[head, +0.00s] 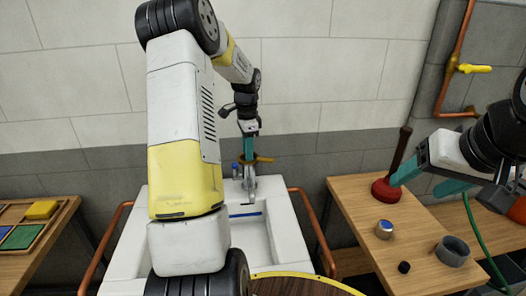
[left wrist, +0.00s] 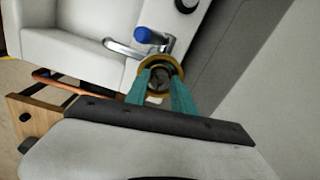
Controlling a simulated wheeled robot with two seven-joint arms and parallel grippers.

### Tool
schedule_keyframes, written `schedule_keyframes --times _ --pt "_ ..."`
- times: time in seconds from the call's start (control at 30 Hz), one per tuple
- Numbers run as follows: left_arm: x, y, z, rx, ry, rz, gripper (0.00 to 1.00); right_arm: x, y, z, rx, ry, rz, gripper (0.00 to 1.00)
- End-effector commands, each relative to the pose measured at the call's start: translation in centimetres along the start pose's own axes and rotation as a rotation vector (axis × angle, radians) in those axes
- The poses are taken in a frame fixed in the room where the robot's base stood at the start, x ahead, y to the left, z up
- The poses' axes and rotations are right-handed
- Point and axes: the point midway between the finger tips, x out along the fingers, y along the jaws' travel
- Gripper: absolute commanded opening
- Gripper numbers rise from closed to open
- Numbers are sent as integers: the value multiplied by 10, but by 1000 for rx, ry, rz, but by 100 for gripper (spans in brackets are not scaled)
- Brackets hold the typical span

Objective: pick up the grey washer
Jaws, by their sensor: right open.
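The grey washer (head: 452,250) looks like a thick dark grey ring. It lies on the right wooden table in the head view, and nothing covers it. My right gripper (head: 420,182) is open and empty, with teal fingers, above and a little left of the washer, apart from it. My left gripper (head: 248,150) is over the back of the white sink, far from the washer. In the left wrist view its teal fingers (left wrist: 160,88) reach to a brass ring (left wrist: 177,67) by the tap; its grip is unclear.
A red plunger (head: 385,191), a silver knob with a blue top (head: 384,228) and a small black piece (head: 404,267) stand on the right table. A green hose (head: 480,237) hangs there. The sink (head: 125,250) has copper rails.

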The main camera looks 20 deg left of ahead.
Motion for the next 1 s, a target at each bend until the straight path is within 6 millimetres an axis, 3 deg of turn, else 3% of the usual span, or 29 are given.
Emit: schedule_keyframes --times 0.17,0.33,0.77,1.0 --pt "0 0 0 0 0 -1 30 0 0 0 0 0 0 66" --pt "0 0 0 0 0 -1 1 0 0 0 0 0 0 66" --pt "-4 -1 0 0 1 -2 0 0 0 0 0 0 0 66" --pt "-30 -2 0 1 1 -4 0 0 0 0 0 0 0 66"
